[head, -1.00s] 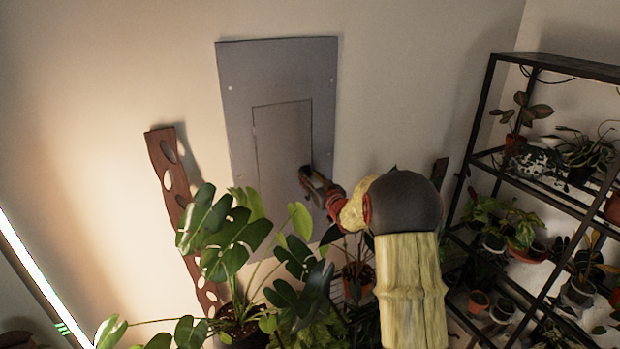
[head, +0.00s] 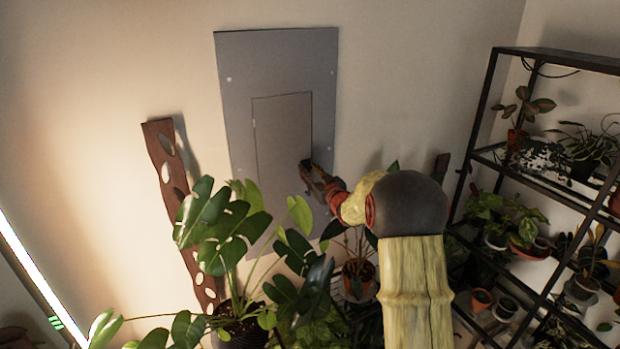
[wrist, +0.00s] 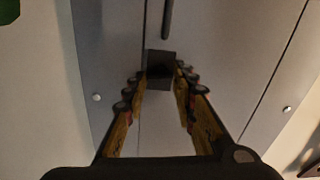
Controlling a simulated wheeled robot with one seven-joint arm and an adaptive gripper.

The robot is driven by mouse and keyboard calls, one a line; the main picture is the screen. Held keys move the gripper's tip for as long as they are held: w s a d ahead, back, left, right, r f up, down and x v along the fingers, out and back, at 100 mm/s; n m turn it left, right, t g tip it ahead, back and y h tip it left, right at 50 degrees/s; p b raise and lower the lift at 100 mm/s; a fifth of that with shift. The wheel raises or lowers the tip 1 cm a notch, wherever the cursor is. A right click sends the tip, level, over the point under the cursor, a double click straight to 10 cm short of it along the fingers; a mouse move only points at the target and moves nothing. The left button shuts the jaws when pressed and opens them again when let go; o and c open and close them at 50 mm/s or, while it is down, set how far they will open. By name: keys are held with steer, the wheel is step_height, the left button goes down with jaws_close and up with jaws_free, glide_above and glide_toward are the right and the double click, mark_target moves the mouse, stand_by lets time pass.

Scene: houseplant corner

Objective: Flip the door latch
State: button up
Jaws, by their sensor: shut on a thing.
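A grey metal panel (head: 232,110) is mounted on the wall, with a closed-looking rectangular door (head: 283,125) in its middle. My gripper (head: 309,168) is at the lower right edge of this door. In the wrist view my gripper (wrist: 161,76) has its two fingers on either side of a small dark block (wrist: 160,62), which looks like the door latch, and is shut on it. A dark bar (wrist: 167,18) shows just beyond the block. In the head view the latch is hidden by my gripper.
A large leafy potted plant (head: 225,225) stands below the panel, left of my arm. A brown board with holes (head: 172,190) leans on the wall. A black shelf (head: 560,57) with several potted plants stands at right.

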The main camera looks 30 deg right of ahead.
steer(key=shift+a+f+n+b, duration=0.1)
steer(key=shift+f+n+b, duration=0.05)
steer(key=shift+n+b, duration=4.35)
steer(key=shift+a+f+n+b, duration=0.1)
steer(key=shift+f+n+b, duration=0.05)
steer(key=shift+n+b, duration=4.3)
steer(key=shift+m+b, duration=0.75)
steer(key=shift+b, duration=0.1)
steer(key=shift+c, duration=0.2)
steer(key=o, duration=1.2)
steer(key=shift+c, duration=0.2)
steer(key=s, duration=1.2)
